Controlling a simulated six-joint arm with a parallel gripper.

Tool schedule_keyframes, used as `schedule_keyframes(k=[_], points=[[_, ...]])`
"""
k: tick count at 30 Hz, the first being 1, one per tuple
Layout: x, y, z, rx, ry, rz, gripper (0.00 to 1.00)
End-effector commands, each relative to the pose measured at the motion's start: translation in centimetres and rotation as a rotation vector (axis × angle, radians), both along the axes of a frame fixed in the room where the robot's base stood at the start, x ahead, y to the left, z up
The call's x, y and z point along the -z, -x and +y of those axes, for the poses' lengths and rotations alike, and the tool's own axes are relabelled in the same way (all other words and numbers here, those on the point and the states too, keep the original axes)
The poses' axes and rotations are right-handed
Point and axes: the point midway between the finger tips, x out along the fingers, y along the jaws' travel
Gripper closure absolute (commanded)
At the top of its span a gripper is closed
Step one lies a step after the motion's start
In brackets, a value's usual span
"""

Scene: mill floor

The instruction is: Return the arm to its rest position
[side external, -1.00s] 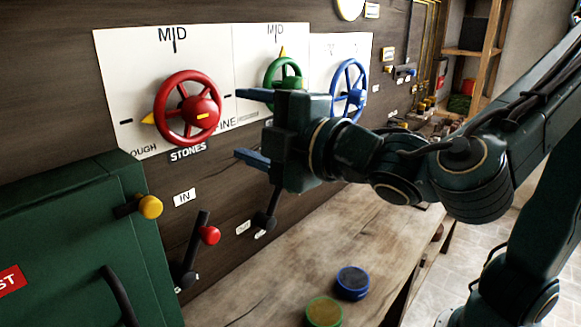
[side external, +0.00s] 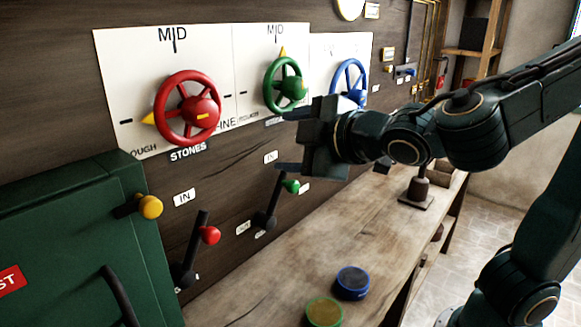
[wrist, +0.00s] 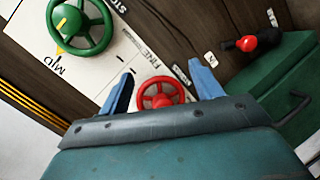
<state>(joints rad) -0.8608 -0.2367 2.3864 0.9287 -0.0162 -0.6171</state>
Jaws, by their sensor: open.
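My gripper (side external: 286,141) is open and empty. In the side external view it hangs in the air in front of the panel, below and to the right of the green handwheel (side external: 284,84). One finger is above the other, and the lower finger appears near the green-knobbed lever (side external: 289,186); I cannot tell whether they touch. In the wrist view my two blue fingers (wrist: 161,72) are spread apart, with the red handwheel (wrist: 160,92) seen between them at a distance. The arm reaches in from the right.
The red (side external: 187,107) and blue (side external: 349,83) handwheels are on the panel too. A red-knobbed lever (side external: 209,235) and a green cabinet (side external: 80,240) are at the left. The wooden bench (side external: 300,250) holds a blue-rimmed disc (side external: 353,281) and a green-rimmed disc (side external: 324,312).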

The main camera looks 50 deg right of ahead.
Motion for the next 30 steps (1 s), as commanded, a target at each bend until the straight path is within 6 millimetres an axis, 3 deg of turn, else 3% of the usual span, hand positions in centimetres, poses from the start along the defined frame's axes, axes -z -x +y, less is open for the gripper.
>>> schedule_keyframes(k=[3,12,21,30], points=[[1.5,0.9,-3.0,0.086,-0.139,0.092,0.35],[4.7,5.2,-7.5,0.268,-0.456,0.297,0.35],[6.8,11.0,-9.4,0.434,-0.714,0.464,0.35],[8.0,16.3,-9.5,0.562,-0.869,0.582,0.35]])
